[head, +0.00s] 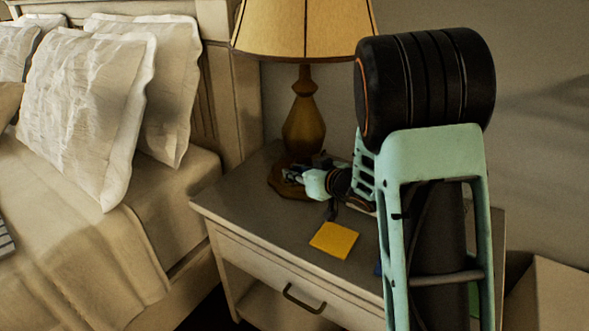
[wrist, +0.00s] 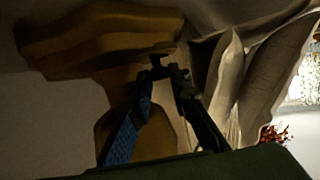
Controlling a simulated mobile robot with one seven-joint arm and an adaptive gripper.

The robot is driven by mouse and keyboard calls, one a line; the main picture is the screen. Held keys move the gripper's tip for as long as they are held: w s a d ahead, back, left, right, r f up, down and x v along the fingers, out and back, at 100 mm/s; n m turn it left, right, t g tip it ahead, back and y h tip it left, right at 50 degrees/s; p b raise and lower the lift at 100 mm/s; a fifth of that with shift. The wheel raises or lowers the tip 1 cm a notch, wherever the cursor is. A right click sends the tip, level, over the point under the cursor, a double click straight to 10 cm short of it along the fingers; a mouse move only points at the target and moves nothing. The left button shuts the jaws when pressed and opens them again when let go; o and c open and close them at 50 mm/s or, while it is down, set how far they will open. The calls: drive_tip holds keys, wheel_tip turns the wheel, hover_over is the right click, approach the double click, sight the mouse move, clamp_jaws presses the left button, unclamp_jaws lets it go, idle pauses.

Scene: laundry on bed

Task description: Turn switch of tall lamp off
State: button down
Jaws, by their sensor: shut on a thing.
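The tall lamp (head: 304,122) stands on the nightstand, with an amber-brown body, a dark wooden foot and a lit yellowish shade (head: 300,28). My gripper (head: 292,174) is low at the front of the lamp's foot. In the wrist view, which is upside down, the lamp's stepped foot (wrist: 95,40) is at the top and my two fingers (wrist: 163,74) reach to it. They are shut on a small dark piece, seemingly the lamp switch (wrist: 158,60), at the foot's edge. The fingertips largely hide the switch, so its position cannot be told.
The nightstand (head: 225,205) has a drawer with a dark handle. A yellow square note (head: 334,240) lies on it in front of my arm. A bed (head: 90,240) with white pillows (head: 85,105) is on the left. A cardboard-coloured box (head: 550,295) stands at the lower right.

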idle(0.4)
drive_tip(key=c, duration=1.8)
unclamp_jaws()
drive_tip(key=shift+c, duration=0.2)
drive_tip(key=v, duration=1.2)
drive_tip(key=shift+w+d, duration=0.1)
